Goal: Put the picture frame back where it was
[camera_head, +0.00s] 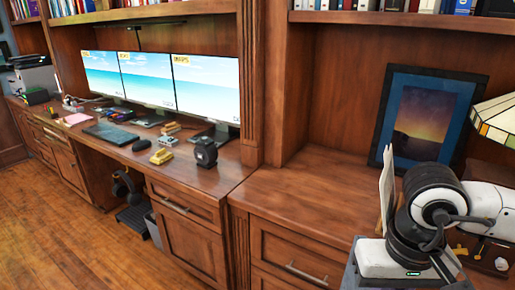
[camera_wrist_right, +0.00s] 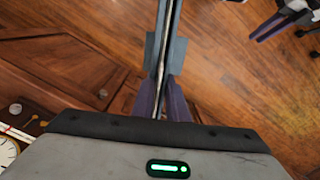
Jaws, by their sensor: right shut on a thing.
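A thin flat panel, which looks like the picture frame (camera_head: 386,180), stands nearly upright in the head view at the right, seen almost edge-on. Its picture face cannot be made out. In the right wrist view the frame (camera_wrist_right: 171,30) is a thin strip between the fingers. My right gripper (camera_wrist_right: 166,62) is shut on it; in the head view my own wrist hides most of the fingers. What looks like my left gripper (camera_wrist_right: 268,27) shows at the top right of the right wrist view, over the floor, too small to tell its opening.
A larger dark-framed sunset picture (camera_head: 428,118) leans against the bookcase back, with a stained-glass lampshade (camera_head: 495,120) to its right. The wooden counter (camera_head: 305,190) left of my right arm is clear. Three monitors (camera_head: 205,85) stand farther left.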

